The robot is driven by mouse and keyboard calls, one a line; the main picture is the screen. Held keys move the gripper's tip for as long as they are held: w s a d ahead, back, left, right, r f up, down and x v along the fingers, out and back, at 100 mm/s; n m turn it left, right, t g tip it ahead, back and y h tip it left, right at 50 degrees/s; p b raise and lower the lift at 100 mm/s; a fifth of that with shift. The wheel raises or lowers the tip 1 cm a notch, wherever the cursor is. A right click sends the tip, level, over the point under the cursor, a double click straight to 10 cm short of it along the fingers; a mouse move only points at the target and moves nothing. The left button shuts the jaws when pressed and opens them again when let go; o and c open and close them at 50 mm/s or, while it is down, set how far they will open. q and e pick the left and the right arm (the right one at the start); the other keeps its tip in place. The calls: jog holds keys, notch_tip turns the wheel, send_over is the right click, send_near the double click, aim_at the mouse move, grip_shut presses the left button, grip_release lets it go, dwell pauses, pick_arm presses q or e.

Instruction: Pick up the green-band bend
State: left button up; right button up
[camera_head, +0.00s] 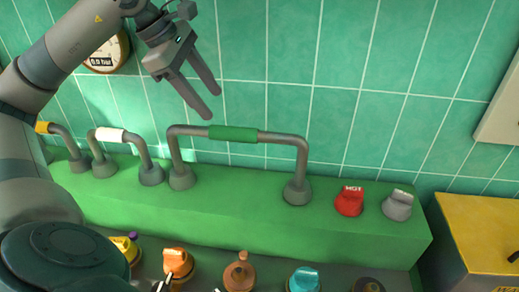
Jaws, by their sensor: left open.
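The green-band bend (233,134) is a grey pipe arch with a green band around its middle. It stands upright on the green ledge (330,228), with its two feet in round grey sockets. My left gripper (213,105) is open and empty. In the picture it hangs just above the left half of the bend, fingers pointing down and to the right. How far it is from the bend in depth I cannot tell. My right gripper is not in view.
A white-band bend (109,135) and a partly hidden yellow-band bend (42,127) stand left. A red HOT knob (350,201) and a grey knob (398,205) are right. Coloured knobs line the front below. A gauge (106,55) hangs on the tiled wall; a yellow box (485,232) stands right.

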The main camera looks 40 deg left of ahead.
aim_at(230, 129)
pick_arm(q)
jog(key=p+x, duration=0.2)
jog(key=x, duration=0.9)
jog(key=shift+w+f, duration=0.1)
jog(key=shift+f, duration=0.2)
jog(key=shift+p, duration=0.3)
jog(key=shift+w+d+f+p, duration=0.15)
jog(key=shift+w+f+p, duration=0.05)
jog(key=shift+f+p, duration=0.3)
jog(key=p+x, duration=0.2)
jog(key=x, duration=0.2)
